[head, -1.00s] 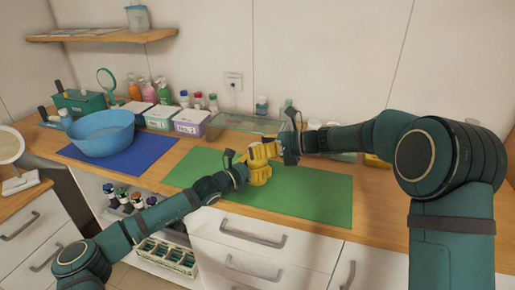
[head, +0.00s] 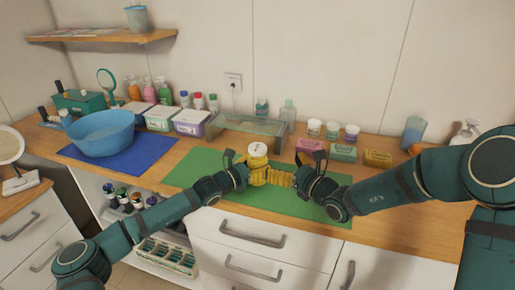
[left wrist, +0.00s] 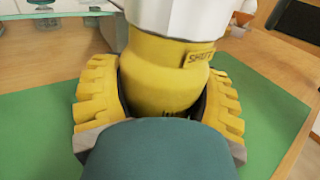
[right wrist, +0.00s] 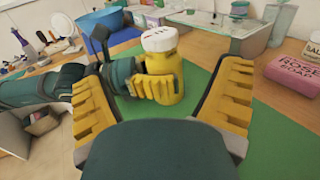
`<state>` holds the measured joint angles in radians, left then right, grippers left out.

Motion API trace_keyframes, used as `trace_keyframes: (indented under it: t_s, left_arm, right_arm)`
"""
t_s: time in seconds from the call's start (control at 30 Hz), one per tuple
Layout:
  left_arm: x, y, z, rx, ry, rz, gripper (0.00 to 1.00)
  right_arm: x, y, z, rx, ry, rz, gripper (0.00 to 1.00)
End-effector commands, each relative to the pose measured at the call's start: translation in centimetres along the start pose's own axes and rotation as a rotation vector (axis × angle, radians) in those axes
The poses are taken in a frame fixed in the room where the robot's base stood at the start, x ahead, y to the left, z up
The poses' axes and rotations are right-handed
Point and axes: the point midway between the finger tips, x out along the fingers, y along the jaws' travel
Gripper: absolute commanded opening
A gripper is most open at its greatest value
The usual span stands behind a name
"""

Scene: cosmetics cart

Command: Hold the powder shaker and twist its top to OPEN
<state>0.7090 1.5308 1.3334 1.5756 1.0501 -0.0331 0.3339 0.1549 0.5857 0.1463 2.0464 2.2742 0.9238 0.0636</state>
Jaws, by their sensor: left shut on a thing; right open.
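The powder shaker is a yellow bottle (left wrist: 165,75) with a white top (head: 258,149). It stands upright above the green mat (head: 190,172); I cannot tell whether its base touches the mat. My left gripper (head: 256,172) is shut around the yellow body, one finger on each side in the left wrist view. A label with partly readable lettering shows near the bottle's shoulder. My right gripper (right wrist: 165,100) is open and empty to the right of the shaker. In the right wrist view, the shaker (right wrist: 164,65) and its white top (right wrist: 159,39) show beyond and between the open fingers.
A glass case (head: 248,130) stands behind the mat. Soap boxes (head: 343,153) and small jars (head: 332,130) stand at the back right. A blue bowl (head: 102,132) sits on a blue mat at left. The mat's front is clear.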

Motion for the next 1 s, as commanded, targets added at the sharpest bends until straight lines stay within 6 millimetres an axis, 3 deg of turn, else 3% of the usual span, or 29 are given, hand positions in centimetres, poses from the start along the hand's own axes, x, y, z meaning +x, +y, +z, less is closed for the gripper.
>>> trace_keyframes:
  t_s: [0.53, 0.73, 1.0]
  left_arm:
    - [0.0, 0.0, 0.0, 0.000, -0.001, 0.000, 0.26]
    - [0.0, 0.0, 0.0, 0.000, -0.001, 0.000, 0.26]
    - [0.0, 0.0, 0.0, 0.000, -0.001, 0.000, 0.26]
  right_arm:
    - [9.4, 0.2, 0.0, 0.000, -0.001, 0.005, 0.91]
    - [11.1, 0.2, 0.0, 0.000, -0.001, 0.004, 0.91]
    - [11.4, 0.1, 0.1, 0.000, 0.000, 0.004, 0.91]
